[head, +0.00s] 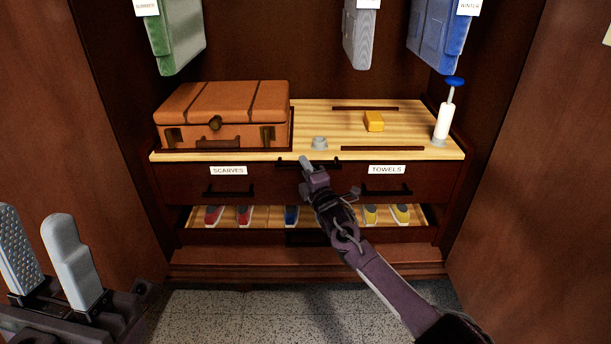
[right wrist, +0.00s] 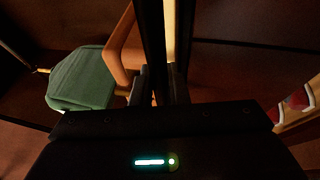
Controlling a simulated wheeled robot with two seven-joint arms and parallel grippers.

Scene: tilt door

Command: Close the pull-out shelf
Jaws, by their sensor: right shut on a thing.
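The pull-out shelf (head: 225,154) is a light wood board inside the dark cabinet. A dark handle (head: 328,162) sits at the middle of its front edge. My right gripper (head: 305,163) is at this handle and shut on it. In the right wrist view, the fingers (right wrist: 160,85) close around a dark upright bar beside a light wood strip; this view is dark. My left gripper (head: 53,262) is open and empty at the lower left, away from the cabinet.
A brown suitcase (head: 222,115), a grey cup-like piece (head: 319,143), a yellow block (head: 374,121) and a white blue-topped pump (head: 443,120) stand on the shelf. Labelled drawers and a shoe tray (head: 328,214) are below. Garments (head: 180,35) hang above. Doors (head: 540,170) stand open.

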